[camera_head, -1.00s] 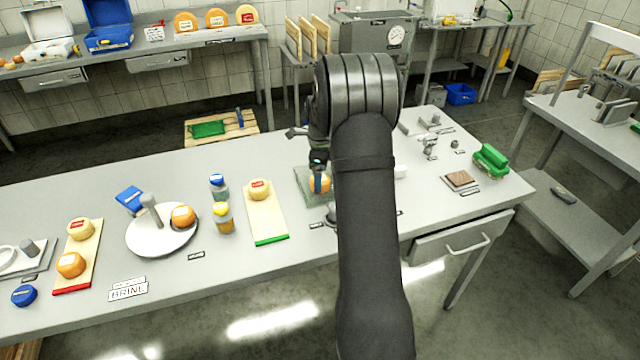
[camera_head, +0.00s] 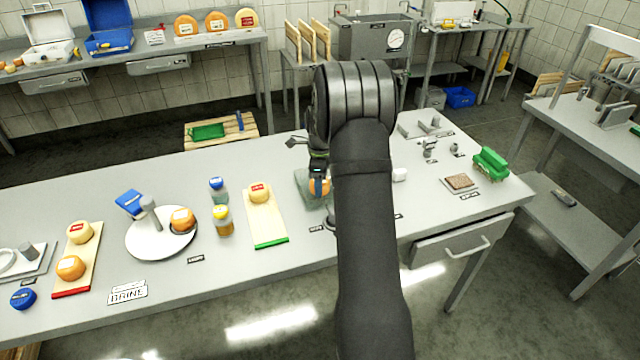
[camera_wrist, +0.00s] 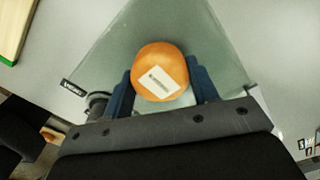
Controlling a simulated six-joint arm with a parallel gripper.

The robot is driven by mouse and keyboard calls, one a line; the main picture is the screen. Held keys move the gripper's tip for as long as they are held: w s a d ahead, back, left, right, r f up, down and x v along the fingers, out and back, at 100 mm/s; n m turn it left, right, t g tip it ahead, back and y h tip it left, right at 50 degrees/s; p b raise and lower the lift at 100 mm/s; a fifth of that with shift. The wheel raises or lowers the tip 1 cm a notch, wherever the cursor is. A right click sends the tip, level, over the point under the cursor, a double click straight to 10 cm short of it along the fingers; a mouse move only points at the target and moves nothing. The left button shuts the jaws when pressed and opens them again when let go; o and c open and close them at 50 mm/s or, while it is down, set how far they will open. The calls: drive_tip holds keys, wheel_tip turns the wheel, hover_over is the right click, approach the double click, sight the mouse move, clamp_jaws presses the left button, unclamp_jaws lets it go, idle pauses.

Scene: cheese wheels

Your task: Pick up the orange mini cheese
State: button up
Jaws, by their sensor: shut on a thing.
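An orange mini cheese (camera_wrist: 158,68) with a white label sits between the two blue fingers of my gripper (camera_wrist: 160,92) in the wrist view. The gripper is shut on it. A glass plate (camera_wrist: 112,62) lies below the cheese; I cannot tell whether the cheese touches it. In the head view the held cheese (camera_head: 324,187) shows only in part, with a blue finger of my gripper (camera_head: 319,187) in front of it. My arm hides the right side of this spot.
Other orange cheeses sit on a red-edged board (camera_head: 73,289) and a round white scale plate (camera_head: 140,244) to the left. A green-edged board (camera_head: 268,228) with a pale cheese lies just left of the glass plate (camera_head: 302,187). Two jars (camera_head: 222,220) stand beside it.

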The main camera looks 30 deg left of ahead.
drive_tip(key=shift+r, duration=0.45)
wheel_tip(320, 180, up, 2)
drive_tip(key=shift+r, duration=0.25)
drive_tip(key=d+r, duration=0.7)
drive_tip(key=d, duration=0.4)
hover_over(265, 219)
drive_tip(key=f, duration=0.5)
drive_tip(key=shift+w+d+f, duration=0.1)
drive_tip(key=shift+d+f, duration=0.3)
drive_tip(key=shift+a+f, duration=0.3)
drive_tip(key=shift+a, duration=0.05)
drive_tip(key=shift+f, duration=1.85)
